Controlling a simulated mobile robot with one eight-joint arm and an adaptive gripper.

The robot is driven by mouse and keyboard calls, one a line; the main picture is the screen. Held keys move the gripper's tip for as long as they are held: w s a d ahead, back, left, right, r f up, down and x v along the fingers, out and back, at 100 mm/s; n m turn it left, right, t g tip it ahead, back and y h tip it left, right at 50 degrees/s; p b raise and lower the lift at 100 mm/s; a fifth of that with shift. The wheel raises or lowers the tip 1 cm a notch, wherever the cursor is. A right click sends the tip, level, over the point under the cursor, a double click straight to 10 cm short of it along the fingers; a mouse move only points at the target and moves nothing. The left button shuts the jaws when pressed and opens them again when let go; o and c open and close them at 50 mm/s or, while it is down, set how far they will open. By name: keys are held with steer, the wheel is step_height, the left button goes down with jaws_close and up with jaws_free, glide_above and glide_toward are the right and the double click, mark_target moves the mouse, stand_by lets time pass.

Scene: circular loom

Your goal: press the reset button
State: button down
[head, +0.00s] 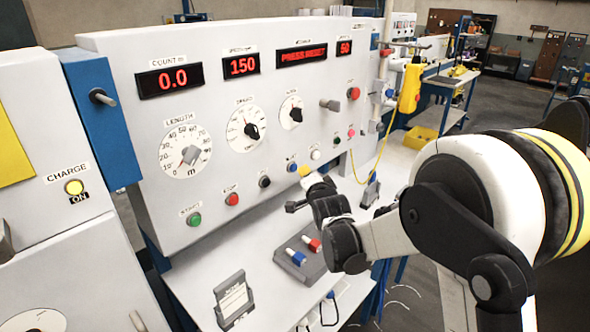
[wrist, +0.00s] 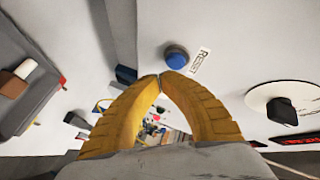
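The reset button is a blue round button beside a RESET label; it shows in the wrist view (wrist: 176,57) just beyond my fingertips, and on the panel's lower row in the head view (head: 291,167). My gripper (wrist: 160,77) has yellow fingers whose tips meet, with nothing seen between them. In the head view the gripper's yellow tip (head: 304,171) is just right of the blue button, close to the panel. In the wrist view a small gap shows between the tips and the button; its depth cannot be told. A red display (head: 302,56) reads PRESS RESET.
The white panel carries dials, a green button (head: 194,219), a red button (head: 232,199), a black button (head: 265,181) and a white button (head: 315,154).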

steer(key=shift+a, duration=0.1)
stand_by(0.4)
steer(key=shift+w+a, duration=0.25)
steer(key=shift+w+a, duration=0.3)
steer(key=shift+a, duration=0.05)
stand_by(0.8)
stand_by(0.3)
steer(key=shift+s+d+b, duration=0.35)
steer(key=shift+s+d, duration=0.2)
steer(key=shift+d, duration=0.15)
steer(key=shift+s+d+b, duration=0.15)
steer(key=shift+s+d, duration=0.65)
steer(key=shift+d, duration=0.2)
steer(key=shift+s+d+b, duration=0.15)
steer(key=shift+s+d, duration=0.6)
steer(key=shift+d, duration=0.25)
